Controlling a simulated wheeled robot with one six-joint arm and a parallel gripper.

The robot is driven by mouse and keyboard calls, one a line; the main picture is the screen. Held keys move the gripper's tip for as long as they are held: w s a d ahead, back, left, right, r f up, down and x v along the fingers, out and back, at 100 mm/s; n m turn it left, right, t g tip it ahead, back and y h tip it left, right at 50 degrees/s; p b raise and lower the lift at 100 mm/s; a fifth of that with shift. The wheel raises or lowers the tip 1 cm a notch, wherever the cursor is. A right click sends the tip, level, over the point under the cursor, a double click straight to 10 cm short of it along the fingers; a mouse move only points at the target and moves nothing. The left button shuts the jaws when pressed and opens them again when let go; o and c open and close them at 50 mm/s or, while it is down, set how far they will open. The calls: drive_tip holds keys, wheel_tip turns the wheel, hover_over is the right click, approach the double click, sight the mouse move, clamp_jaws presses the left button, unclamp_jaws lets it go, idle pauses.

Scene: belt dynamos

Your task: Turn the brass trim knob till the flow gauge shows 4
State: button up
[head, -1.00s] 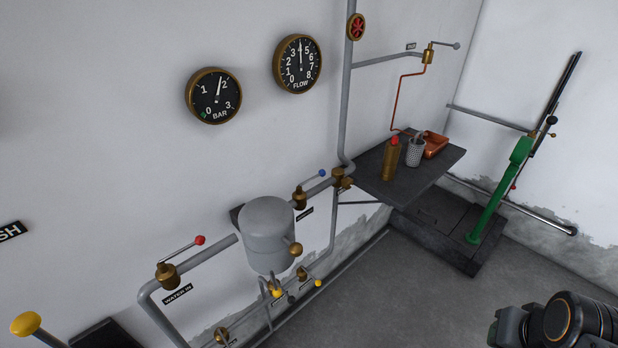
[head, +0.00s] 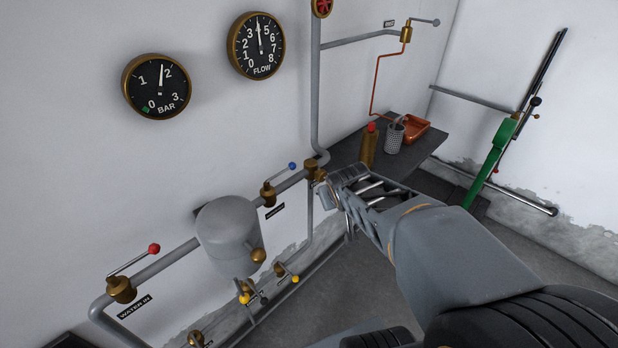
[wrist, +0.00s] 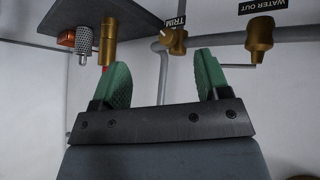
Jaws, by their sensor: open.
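The brass trim knob (wrist: 173,41), under a TRIM label, sits on the grey pipe in the wrist view, which looks upside down. It also shows in the head view (head: 314,170), close to the end of my arm. My gripper (wrist: 163,62) is open, its green fingers apart and empty. The knob appears beyond the fingertips, between them in the picture; I see no contact. In the head view my gripper (head: 340,188) is partly hidden by its own wrist. The flow gauge (head: 256,46) has its needle straight up, at about 4, covering that numeral.
A brass water-out valve (wrist: 260,38) is beside the knob. A dark shelf (head: 428,148) holds a brass bottle (head: 369,148), a perforated cup (head: 394,138) and an orange tray (head: 418,129). A grey tank (head: 228,230) stands left. The BAR gauge (head: 157,86) is on the wall.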

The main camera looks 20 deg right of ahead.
sight(324, 178)
drive_tip(key=w+d+f+n+t+b, duration=0.1)
drive_tip(key=w+d+f+n+t, duration=0.3)
drive_tip(key=w+d, duration=0.5)
wheel_tip(324, 178, down, 7)
drive_tip(key=s+n+t+y+b, duration=0.1)
drive_tip(key=s+n+t+y, duration=0.3)
drive_tip(key=y, duration=0.6)
drive_tip(key=shift+m+t, duration=0.4)
drive_tip(key=shift+m, duration=0.3)
drive_tip(key=x, duration=0.4)
drive_tip(key=p+x, duration=0.1)
drive_tip(key=x, duration=0.4)
drive_tip(key=d+x, duration=0.1)
drive_tip(key=x, duration=0.4)
drive_tip(key=shift+w+a+r+p, duration=0.1)
drive_tip(key=shift+w+r+p, duration=0.1)
drive_tip(key=shift+w+p, duration=0.2)
drive_tip(key=c, duration=0.9)
